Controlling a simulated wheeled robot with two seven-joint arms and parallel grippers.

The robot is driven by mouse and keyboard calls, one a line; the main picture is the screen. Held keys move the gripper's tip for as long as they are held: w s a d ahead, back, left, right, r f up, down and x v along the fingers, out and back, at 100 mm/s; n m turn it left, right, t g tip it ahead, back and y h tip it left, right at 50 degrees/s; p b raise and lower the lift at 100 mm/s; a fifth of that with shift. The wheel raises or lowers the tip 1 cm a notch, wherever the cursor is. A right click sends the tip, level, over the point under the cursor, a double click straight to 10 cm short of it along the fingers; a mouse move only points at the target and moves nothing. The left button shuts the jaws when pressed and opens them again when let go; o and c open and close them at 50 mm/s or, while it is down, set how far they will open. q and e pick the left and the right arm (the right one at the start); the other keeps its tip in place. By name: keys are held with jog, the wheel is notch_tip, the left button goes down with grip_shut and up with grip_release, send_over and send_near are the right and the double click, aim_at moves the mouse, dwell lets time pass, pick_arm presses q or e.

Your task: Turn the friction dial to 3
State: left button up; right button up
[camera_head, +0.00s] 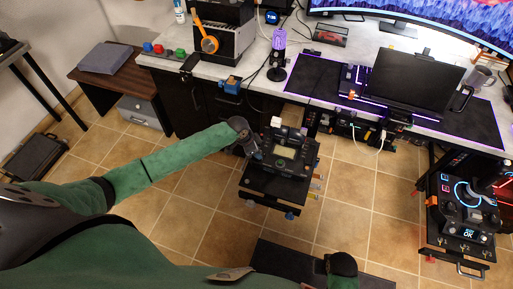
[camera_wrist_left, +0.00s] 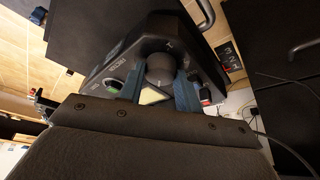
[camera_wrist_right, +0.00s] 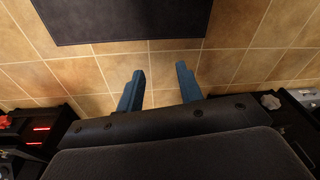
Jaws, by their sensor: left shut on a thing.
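The friction dial (camera_wrist_left: 160,68) is a dark round knob on a black control box, in the middle of the left wrist view. My left gripper (camera_wrist_left: 158,82) has its two blue fingers on either side of the dial and is shut on it. In the head view the left arm reaches to the left side of the black control unit (camera_head: 290,152), and the gripper (camera_head: 246,143) hides the dial there. The number that the dial points to cannot be read. My right gripper (camera_wrist_right: 160,75) is open and empty above the tiled floor.
The control unit stands on a small dark cart (camera_head: 264,187). The desk (camera_head: 262,84) with a laptop (camera_head: 414,80) and a microphone (camera_head: 278,50) is behind it. Another console (camera_head: 466,205) stands at the right. Tiled floor is free left of the cart.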

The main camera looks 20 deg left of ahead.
pick_arm(q)
jog(key=n+p, duration=0.2)
jog(key=n+t+y+p, duration=0.1)
jog(key=n+p, duration=0.1)
jog(key=p, duration=0.1)
jog(key=shift+s+d+r+n, duration=0.1)
jog(key=shift+s+r+n, duration=0.1)
jog(key=shift+n, duration=0.1)
jog(key=n+y+p, duration=0.1)
jog(key=n+p, duration=0.2)
jog(key=shift+d+f+n+t, duration=0.1)
jog(key=shift+n+t, duration=0.2)
jog(key=shift+t, duration=0.1)
jog(key=shift+f+n+y+p, duration=0.1)
jog(key=shift+n+y+p, duration=0.3)
jog(key=shift+n+p, duration=0.15)
pick_arm(e)
jog(key=s+d+f, duration=0.2)
jog(key=f, duration=0.6)
jog(key=s+d+f, duration=0.2)
jog(key=s+f, duration=0.1)
jog(key=f, duration=0.6)
jog(key=s+d+f, duration=0.2)
jog(key=f, duration=0.6)
jog(key=shift+s+d+f+t+h, duration=0.25)
jog(key=shift+s+f+t+h, duration=0.05)
jog(key=shift+f+t+h, duration=0.1)
